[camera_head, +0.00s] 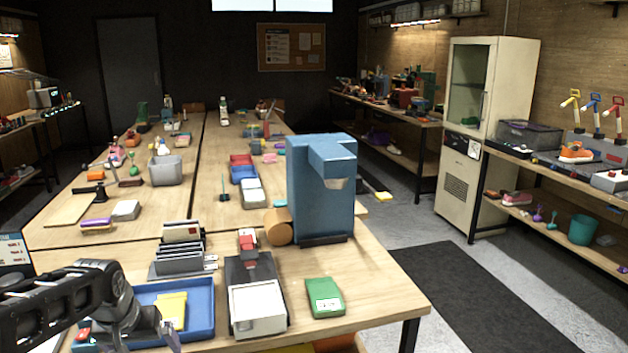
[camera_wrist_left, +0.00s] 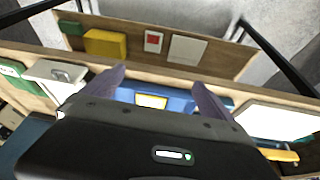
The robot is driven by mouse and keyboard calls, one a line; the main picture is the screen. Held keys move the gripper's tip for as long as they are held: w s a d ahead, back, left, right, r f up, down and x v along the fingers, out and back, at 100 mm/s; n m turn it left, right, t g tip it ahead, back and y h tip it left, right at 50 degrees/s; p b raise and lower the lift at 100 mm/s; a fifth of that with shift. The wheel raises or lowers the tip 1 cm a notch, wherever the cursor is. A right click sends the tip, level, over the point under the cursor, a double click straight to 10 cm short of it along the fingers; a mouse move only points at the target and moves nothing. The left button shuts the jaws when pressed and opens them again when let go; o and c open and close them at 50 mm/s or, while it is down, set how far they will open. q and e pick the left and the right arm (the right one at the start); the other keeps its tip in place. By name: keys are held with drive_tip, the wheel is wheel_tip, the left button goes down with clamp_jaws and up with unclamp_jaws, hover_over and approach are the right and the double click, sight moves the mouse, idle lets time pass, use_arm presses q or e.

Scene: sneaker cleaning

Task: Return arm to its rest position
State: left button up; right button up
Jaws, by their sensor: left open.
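My left arm comes in from the lower left of the head view. Its gripper (camera_head: 145,340) is at the bottom edge, over the left part of a blue tray (camera_head: 205,290). In the wrist view the two dark fingers of the left gripper (camera_wrist_left: 160,98) are spread apart with nothing between them. The blue tray (camera_wrist_left: 180,104) shows beyond them, with a yellow item (camera_wrist_left: 152,101) in it. The yellow item also shows in the head view (camera_head: 172,308), just right of the gripper. My right gripper is in neither view.
A grey file rack (camera_head: 180,262) stands behind the tray. A dark holder with a white box (camera_head: 258,305), a green box (camera_head: 324,297) and a tall blue machine (camera_head: 318,190) stand to the right. The table's front right corner (camera_head: 400,305) is clear.

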use_arm(q)
drive_tip(key=s+d+f+m+g+h, duration=0.1)
drive_tip(key=s+d+f+h, duration=0.1)
drive_tip(key=d+f, duration=0.85)
drive_tip(key=s+d+f+m+g+h, duration=0.1)
drive_tip(key=s+d+f, duration=0.2)
drive_tip(key=d+f, duration=0.8)
drive_tip(key=s+d+f, duration=0.3)
drive_tip(key=s+f, duration=0.2)
drive_tip(key=s, duration=0.1)
drive_tip(key=s+d+f+g+h, duration=0.1)
drive_tip(key=s+d+f, duration=0.1)
drive_tip(key=s+f, duration=0.3)
drive_tip(key=s+d+f+h, duration=0.1)
drive_tip(key=s+d+f, duration=0.2)
drive_tip(key=s+f, duration=0.2)
drive_tip(key=s, duration=0.3)
drive_tip(key=shift+d+f+n, duration=0.15)
drive_tip(key=shift+d+n, duration=0.15)
drive_tip(key=shift+d, duration=0.05)
